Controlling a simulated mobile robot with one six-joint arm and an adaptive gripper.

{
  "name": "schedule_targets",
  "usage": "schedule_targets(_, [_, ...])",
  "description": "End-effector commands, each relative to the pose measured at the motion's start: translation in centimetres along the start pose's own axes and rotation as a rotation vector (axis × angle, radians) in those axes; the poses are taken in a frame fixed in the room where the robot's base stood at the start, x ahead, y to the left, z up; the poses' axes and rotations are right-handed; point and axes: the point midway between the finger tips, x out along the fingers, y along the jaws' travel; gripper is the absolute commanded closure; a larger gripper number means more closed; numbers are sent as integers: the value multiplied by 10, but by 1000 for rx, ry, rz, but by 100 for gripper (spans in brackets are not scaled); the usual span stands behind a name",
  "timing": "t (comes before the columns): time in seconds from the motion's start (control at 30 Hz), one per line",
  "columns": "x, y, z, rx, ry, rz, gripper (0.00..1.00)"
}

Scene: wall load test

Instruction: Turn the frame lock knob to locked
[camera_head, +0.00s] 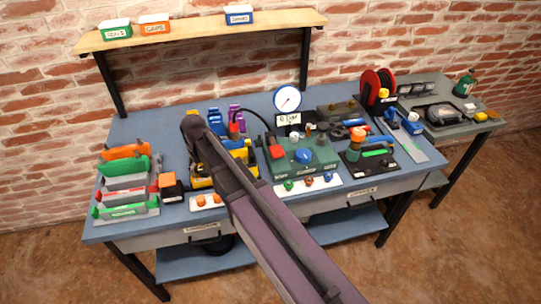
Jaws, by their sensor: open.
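A green fixture (322,158) stands on the blue workbench (150,228), right of my arm. A blue knob (304,156) sits on its top, with small grey knobs or posts behind it. I cannot read any label that marks the frame lock knob, nor tell whether a knob is turned to locked. My arm reaches up from the bottom edge across the bench front to a dark joint above the bench. My gripper cannot be made out; the arm may hide it. Yellow parts (202,180) show partly behind the arm.
Green and red racks (125,188) stand at the left. A pressure gauge (287,98) and red reel (377,86) stand at the back. A black fixture (366,160) is right of the green one. A wooden shelf (200,32) with small bins overhangs the back.

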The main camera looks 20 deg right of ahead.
Motion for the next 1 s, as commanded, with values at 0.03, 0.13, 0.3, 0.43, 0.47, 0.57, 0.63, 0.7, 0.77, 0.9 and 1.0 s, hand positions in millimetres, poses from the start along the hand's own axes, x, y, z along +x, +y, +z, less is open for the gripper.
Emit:
schedule_targets(0.03, [0,0,0,-30,0,0,6])
schedule_targets(0.13, [0,0,0,-95,0,0,6])
schedule_targets(0.3, [0,0,0,-208,0,0,6])
schedule_targets(0.43, [0,0,0,-293,0,0,6])
schedule_targets(0.47, [0,0,0,-313,0,0,6])
schedule_targets(0.57, [0,0,0,-378,0,0,6])
schedule_targets(0.63, [0,0,0,-425,0,0,6])
schedule_targets(0.7, [0,0,0,-470,0,0,6])
schedule_targets(0.77, [0,0,0,-510,0,0,6])
schedule_targets(0.9, [0,0,0,-602,0,0,6])
schedule_targets(1.0, [0,0,0,-668,0,0,6])
